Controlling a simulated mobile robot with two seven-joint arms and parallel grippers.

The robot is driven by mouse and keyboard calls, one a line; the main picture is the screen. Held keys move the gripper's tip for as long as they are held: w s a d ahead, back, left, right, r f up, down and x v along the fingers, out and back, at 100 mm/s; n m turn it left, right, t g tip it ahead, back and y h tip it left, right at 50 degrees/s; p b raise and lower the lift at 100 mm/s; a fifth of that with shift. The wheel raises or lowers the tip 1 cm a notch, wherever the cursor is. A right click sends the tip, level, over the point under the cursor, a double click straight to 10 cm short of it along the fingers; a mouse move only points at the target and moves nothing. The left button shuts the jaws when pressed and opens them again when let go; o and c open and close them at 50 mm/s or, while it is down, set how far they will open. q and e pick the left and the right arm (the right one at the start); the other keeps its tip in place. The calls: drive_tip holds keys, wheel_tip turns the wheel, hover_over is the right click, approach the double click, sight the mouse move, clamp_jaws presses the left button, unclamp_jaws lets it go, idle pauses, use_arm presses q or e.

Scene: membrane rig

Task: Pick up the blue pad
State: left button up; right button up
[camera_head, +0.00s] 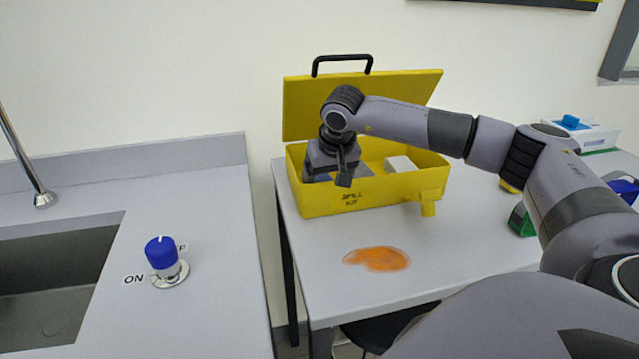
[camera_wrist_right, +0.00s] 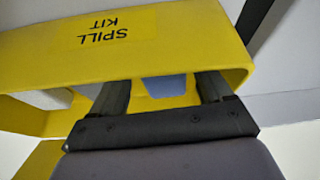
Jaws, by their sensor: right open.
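The blue pad (camera_wrist_right: 170,87) shows in the right wrist view as a blue-grey patch inside the yellow spill kit box (camera_wrist_right: 55,68), between my fingers. My right gripper (camera_head: 332,172) points down into the left part of the open box (camera_head: 340,203). Its fingers (camera_wrist_right: 163,88) are apart in the wrist view, with the pad beyond them. I cannot tell whether they touch it. My left gripper is not in view.
The box's yellow lid (camera_head: 305,105) stands raised behind it. A white block (camera_head: 400,163) lies in the box. An orange spill (camera_head: 378,259) is on the table in front. A blue knob (camera_head: 161,253) and a sink (camera_head: 45,300) are on the left counter.

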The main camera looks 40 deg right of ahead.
drive_tip(key=shift+x, duration=0.9)
drive_tip(key=c, duration=0.8)
drive_tip(key=shift+r, duration=0.1)
